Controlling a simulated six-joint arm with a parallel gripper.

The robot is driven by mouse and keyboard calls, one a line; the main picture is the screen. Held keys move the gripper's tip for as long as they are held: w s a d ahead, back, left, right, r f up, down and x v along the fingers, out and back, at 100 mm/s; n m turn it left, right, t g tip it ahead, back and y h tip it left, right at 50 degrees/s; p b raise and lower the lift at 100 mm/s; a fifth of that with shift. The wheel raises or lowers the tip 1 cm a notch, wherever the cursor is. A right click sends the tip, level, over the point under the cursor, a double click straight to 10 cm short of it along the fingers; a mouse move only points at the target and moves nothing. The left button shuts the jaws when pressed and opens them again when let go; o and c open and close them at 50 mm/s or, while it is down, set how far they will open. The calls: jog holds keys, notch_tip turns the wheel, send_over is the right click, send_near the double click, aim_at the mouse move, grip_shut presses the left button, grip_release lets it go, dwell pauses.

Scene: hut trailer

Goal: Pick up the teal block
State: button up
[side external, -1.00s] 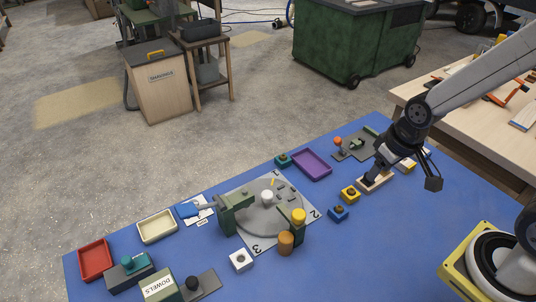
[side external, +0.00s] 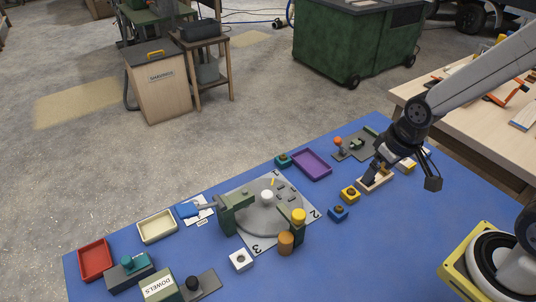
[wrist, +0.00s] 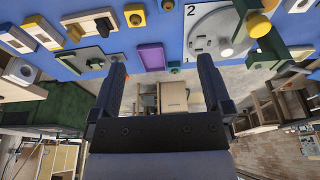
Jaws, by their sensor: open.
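A small teal block (side external: 283,160) with a dark round top feature sits on the blue table, just left of the purple tray. It also shows in the wrist view (wrist: 186,71), small and between the open fingers, beyond their tips. My gripper (side external: 371,179) is to the right of the teal block in the side view, clear of it, and overlaps a pale wooden block (side external: 383,182) in the picture. I cannot tell whether it touches that wooden block. In the wrist view my gripper (wrist: 160,68) has its fingers wide apart with nothing held between them.
The purple tray (side external: 312,164) lies beside the teal block. A yellow block (side external: 350,194) and blue block (side external: 338,213) stand nearer the arm. A fixture with an orange ball (side external: 338,141) is behind. A grey turntable (side external: 257,222) is to the left.

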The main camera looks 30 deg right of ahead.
jog(key=w, duration=0.1)
jog(key=m+y, duration=0.4)
jog(key=m, duration=2.1)
send_over(284, 155)
jog(key=s+d, duration=0.2)
notch_tip(284, 155, down, 13)
jog(key=shift+x, duration=1.3)
jog(key=shift+w+d, duration=0.15)
jog(key=shift+x, duration=2.6)
jog(key=c, duration=1)
